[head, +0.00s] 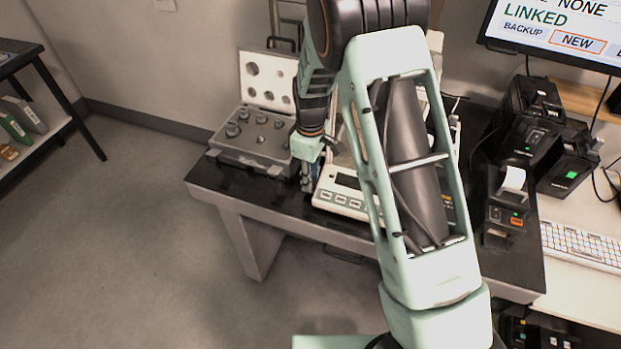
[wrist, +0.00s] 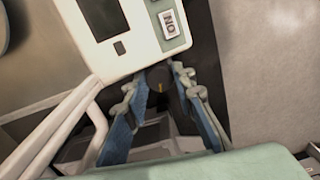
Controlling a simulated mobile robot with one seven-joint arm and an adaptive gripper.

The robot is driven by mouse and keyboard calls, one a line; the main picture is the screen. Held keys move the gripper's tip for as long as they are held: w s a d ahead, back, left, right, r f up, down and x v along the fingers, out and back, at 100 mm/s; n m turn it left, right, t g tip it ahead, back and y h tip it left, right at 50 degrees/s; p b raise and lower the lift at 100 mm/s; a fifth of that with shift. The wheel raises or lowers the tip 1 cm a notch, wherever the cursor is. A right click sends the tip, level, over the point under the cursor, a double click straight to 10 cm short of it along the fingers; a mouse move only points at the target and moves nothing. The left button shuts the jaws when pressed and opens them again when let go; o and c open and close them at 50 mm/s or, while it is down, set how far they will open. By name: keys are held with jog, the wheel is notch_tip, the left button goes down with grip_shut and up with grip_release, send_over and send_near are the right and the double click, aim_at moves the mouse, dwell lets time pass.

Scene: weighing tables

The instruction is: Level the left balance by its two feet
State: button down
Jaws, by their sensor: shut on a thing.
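The left balance (head: 342,199), white with a dark display and a row of buttons, stands on the dark weighing table, partly hidden behind my arm. Its housing (wrist: 143,58) fills the top of the wrist view, with a screen and a small white label. A dark round foot knob (wrist: 159,88) with an orange mark sits at its corner. My gripper (wrist: 160,82) has its blue fingers on either side of this knob and is shut on it. In the head view my gripper (head: 308,182) is low at the balance's left front corner. The other foot and any level bubble cannot be made out.
An open case of weights (head: 252,145) stands close to the left of my gripper. The dark table (head: 225,182) has a bare front left edge. Printers (head: 507,205), a monitor (head: 560,30) and a keyboard (head: 582,246) are at the right.

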jog(key=shift+n, duration=0.5)
jog(key=c, duration=1.9)
grip_release()
notch_tip(320, 180, up, 12)
